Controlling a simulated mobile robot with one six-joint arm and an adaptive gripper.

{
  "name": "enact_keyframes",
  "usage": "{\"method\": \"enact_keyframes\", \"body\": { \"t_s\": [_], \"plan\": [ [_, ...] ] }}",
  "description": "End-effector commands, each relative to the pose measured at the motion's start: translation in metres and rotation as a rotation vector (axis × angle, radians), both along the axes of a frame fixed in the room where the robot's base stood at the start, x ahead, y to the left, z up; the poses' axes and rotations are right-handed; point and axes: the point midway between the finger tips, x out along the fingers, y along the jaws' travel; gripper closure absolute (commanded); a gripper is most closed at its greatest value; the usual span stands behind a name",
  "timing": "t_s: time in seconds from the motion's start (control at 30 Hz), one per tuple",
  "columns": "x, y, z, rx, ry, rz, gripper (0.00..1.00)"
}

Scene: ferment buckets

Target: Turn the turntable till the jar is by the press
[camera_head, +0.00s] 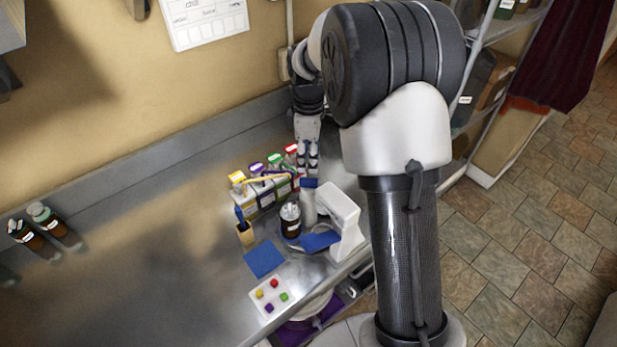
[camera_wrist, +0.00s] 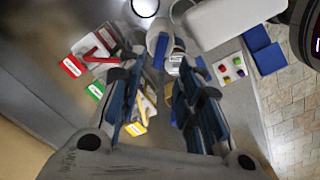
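A dark jar with a pale top and white label (camera_head: 290,220) stands upright among the items at the right end of the bench; in the wrist view the jar (camera_wrist: 173,64) shows beyond my fingertips. A white press-like machine (camera_head: 345,222) stands just right of the jar, apart from it; it also shows in the wrist view (camera_wrist: 225,18). A pale curved edge (camera_head: 322,236) shows between them, perhaps the turntable, mostly hidden. My gripper (camera_head: 307,172) points down behind the jar and machine. Its fingers (camera_wrist: 158,88) are apart with nothing held between them.
Several colour-topped boxes (camera_head: 262,188) stand left of my gripper. A white cylinder (camera_head: 309,207) stands between jar and machine. A blue mat (camera_head: 264,258) and a white tray with coloured pieces (camera_head: 270,297) lie in front. The bench's left stretch (camera_head: 150,230) is mostly clear.

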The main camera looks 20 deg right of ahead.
Motion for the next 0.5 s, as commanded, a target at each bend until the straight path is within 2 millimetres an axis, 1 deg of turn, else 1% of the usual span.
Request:
{"method": "enact_keyframes", "body": {
  "t_s": [0.03, 0.2, 0.3, 0.5],
  "plan": [
    [-0.001, 0.000, -0.014, 0.000, 0.005, 0.000, 0.68],
    [-0.001, 0.000, -0.046, 0.000, 0.003, 0.000, 0.68],
    [0.000, 0.000, -0.060, 0.000, 0.002, 0.000, 0.68],
    [0.000, 0.000, -0.073, 0.000, 0.001, -0.001, 0.68]
  ]
}}
